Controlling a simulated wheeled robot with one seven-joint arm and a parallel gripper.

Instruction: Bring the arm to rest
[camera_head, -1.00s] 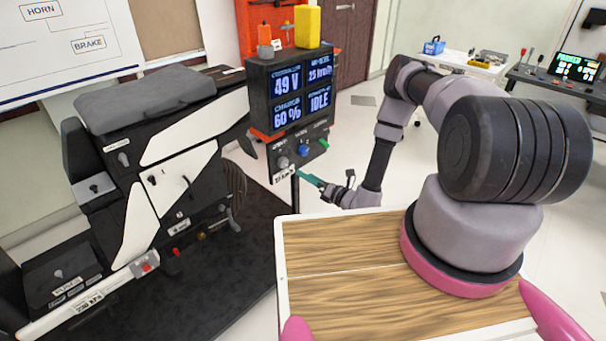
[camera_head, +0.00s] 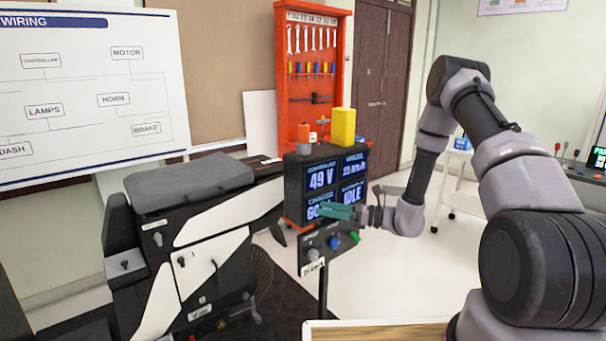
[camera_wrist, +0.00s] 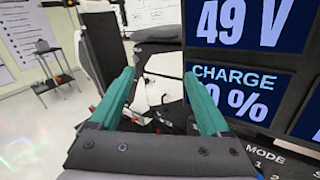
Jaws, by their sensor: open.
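My gripper (camera_head: 338,211) has green fingers and is raised in front of the lower part of the display box (camera_head: 293,190) in the head view. It points left and hides part of the screen text. In the wrist view the two fingers of my gripper (camera_wrist: 160,88) stand apart with nothing between them. The display panel (camera_wrist: 240,60) fills the right side there, close to the right finger. I cannot tell whether they touch. My arm is bent, with its elbow high at the right of the head view.
A black and white chassis rig (camera_head: 185,270) with a grey seat (camera_head: 188,183) stands at the left. A knob panel (camera_head: 328,246) is below the display. A yellow block (camera_head: 343,126) sits on top. An orange tool board (camera_head: 312,70) stands behind.

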